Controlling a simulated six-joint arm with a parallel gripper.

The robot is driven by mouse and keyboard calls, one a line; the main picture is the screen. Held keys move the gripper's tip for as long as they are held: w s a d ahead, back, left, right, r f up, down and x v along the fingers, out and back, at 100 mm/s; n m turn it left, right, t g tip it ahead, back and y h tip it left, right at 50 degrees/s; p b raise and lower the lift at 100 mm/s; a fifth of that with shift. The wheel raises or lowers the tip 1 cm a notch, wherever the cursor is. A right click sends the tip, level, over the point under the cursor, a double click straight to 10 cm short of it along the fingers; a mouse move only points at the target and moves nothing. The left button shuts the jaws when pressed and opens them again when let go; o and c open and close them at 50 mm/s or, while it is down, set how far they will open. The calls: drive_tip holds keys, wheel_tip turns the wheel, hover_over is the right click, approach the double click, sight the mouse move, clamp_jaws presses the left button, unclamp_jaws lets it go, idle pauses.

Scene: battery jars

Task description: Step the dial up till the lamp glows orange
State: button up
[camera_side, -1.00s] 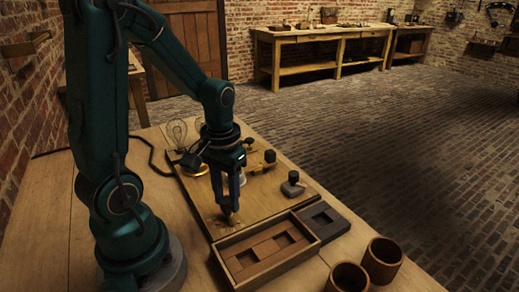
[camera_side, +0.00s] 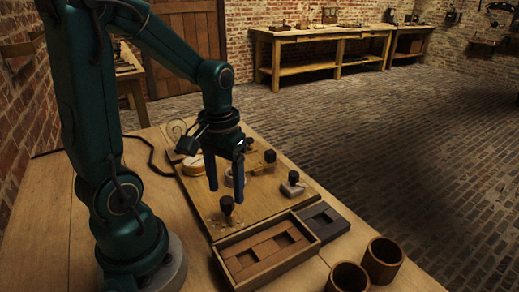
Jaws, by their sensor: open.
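A dark knob (camera_side: 227,205), which looks like the dial, stands upright on the near end of the wooden board (camera_side: 205,205). My gripper (camera_side: 225,187) is open and empty above it, its two fingers spread apart and clear of the knob. A pale bulb shape (camera_side: 176,130), which looks like the lamp, stands at the far left corner of the board. No orange glow shows there, but it is small and its colour is hard to judge.
A round pale-faced piece (camera_side: 193,165) sits near the bulb. Another dark knob (camera_side: 270,156) and a block with a dark top (camera_side: 293,184) stand along the board's right side. A wooden tray (camera_side: 222,263), a dark tray (camera_side: 341,229) and two brown cups (camera_side: 383,260) are in front.

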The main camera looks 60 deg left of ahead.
drive_tip(key=shift+r, duration=1.15)
drive_tip(key=shift+w+d+r, duration=0.15)
drive_tip(key=shift+d+r, duration=0.05)
drive_tip(key=shift+r, duration=0.05)
drive_tip(key=s+d+r+m+t, duration=0.3)
drive_tip(key=d+r+m+t, duration=0.2)
drive_tip(key=d, duration=0.3)
drive_tip(key=shift+r+t, duration=0.3)
drive_tip(key=shift+a, duration=0.1)
idle(0.7)
